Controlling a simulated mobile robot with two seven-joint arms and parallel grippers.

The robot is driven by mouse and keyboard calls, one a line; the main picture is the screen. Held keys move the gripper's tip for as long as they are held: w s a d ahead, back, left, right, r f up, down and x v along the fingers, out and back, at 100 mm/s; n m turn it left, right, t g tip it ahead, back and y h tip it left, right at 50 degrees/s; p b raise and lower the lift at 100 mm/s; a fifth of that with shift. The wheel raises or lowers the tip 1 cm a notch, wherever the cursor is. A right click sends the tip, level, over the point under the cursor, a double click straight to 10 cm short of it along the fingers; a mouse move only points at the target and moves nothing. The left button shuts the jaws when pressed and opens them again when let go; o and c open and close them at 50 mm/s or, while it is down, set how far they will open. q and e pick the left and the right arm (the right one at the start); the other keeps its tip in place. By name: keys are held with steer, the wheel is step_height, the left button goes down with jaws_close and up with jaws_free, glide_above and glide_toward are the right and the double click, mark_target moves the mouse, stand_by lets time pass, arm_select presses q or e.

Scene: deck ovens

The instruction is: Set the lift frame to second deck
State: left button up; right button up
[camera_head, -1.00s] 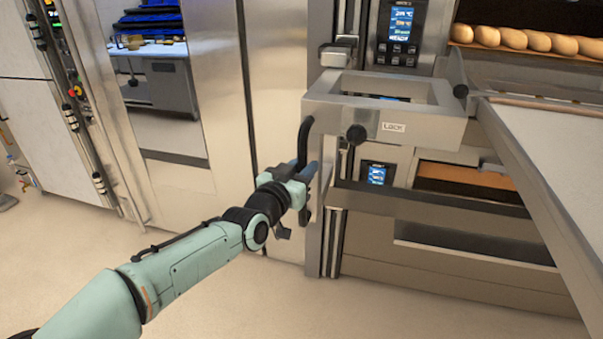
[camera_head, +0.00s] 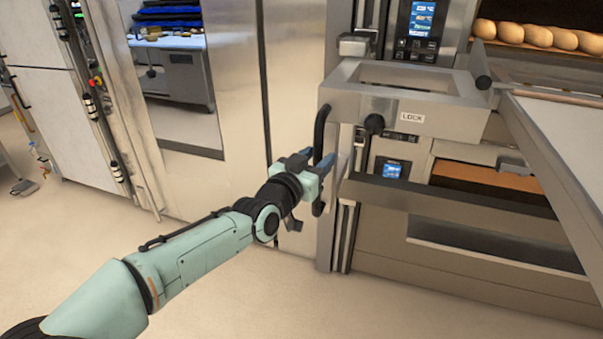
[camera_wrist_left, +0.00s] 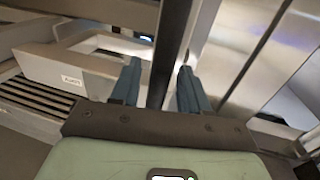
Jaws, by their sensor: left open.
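The steel lift frame (camera_head: 345,98) stands in front of the deck ovens at the height of the upper deck's lower edge. In the left wrist view the dark handle bar (camera_wrist_left: 168,55) runs between the two open fingers (camera_wrist_left: 158,88), with a gap visible on each side. My right gripper is not in view.
A sloping loader board (camera_head: 560,130) extends from the frame at right. Loaves (camera_head: 540,36) lie in the upper oven deck. A lower deck (camera_head: 485,178) with a lit display (camera_head: 392,171) is behind the frame. Steel doors stand at left; the floor in front is clear.

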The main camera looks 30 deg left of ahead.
arm_select(q)
steer(key=s+b, duration=0.2)
steer(key=s, duration=1)
steer(key=shift+s+d, duration=0.3)
steer(key=shift+o, duration=0.4)
steer(key=w, duration=0.4)
steer(key=w+r+p, duration=0.1)
steer(key=w, duration=0.4)
steer(key=w+r+p, duration=0.1)
steer(key=w, duration=0.4)
steer(key=shift+a+r, duration=0.15)
steer(key=shift+a, duration=0.2)
steer(key=shift+w+p, duration=0.35)
steer(key=shift+w, duration=0.3)
